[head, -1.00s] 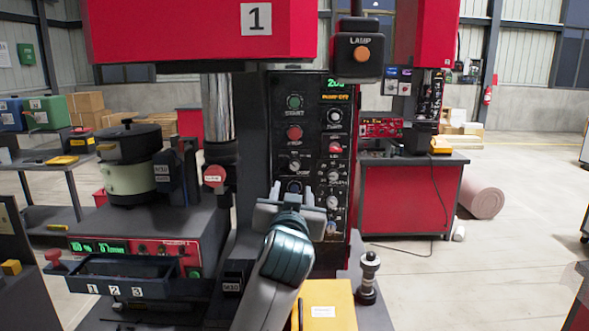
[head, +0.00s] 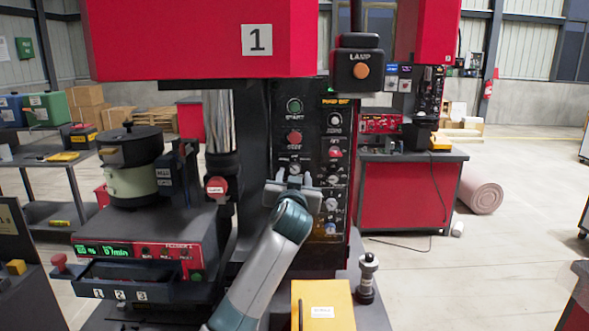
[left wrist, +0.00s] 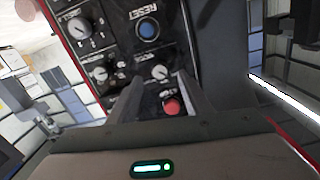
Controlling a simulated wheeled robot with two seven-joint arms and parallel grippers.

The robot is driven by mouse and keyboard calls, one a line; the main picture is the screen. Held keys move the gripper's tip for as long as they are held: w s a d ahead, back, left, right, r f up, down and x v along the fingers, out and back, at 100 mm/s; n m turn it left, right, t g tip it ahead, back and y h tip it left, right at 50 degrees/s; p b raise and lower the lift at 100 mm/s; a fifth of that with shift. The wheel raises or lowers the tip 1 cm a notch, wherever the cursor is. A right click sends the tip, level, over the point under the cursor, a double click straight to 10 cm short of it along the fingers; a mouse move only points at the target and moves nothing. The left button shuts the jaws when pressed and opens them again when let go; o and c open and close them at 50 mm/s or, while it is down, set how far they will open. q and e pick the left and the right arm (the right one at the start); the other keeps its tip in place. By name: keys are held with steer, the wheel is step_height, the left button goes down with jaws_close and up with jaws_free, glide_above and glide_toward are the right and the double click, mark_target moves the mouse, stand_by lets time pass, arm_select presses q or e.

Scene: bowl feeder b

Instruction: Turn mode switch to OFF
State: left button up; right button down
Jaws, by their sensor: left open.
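The black control panel (head: 312,112) stands upright on the red machine. A small silver selector knob (head: 295,168), which looks like the mode switch, sits below the red STOP button (head: 294,137). Its label and exact setting are too small to read. My left gripper (head: 293,184) is open in front of the panel, just below the knob in the head view. In the left wrist view the knob (left wrist: 160,72) appears between the fingertips, with the blue RESET button (left wrist: 148,28) beyond and the red button (left wrist: 172,105) between the fingers. I cannot tell whether the fingers touch it.
Another column of knobs (head: 334,119) runs close beside, on the panel's right. The lamp box (head: 361,70) hangs at upper right. A red-capped knob (head: 216,186) is left of the panel. A yellow box (head: 322,304) and a dark post (head: 367,278) stand below.

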mark_target(295, 170)
arm_select(q)
steer(key=shift+w+p, duration=0.45)
steer(key=shift+w, duration=1.55)
steer(key=shift+d, duration=0.1)
steer(key=shift+c, duration=0.7)
steer(key=c, duration=0.9)
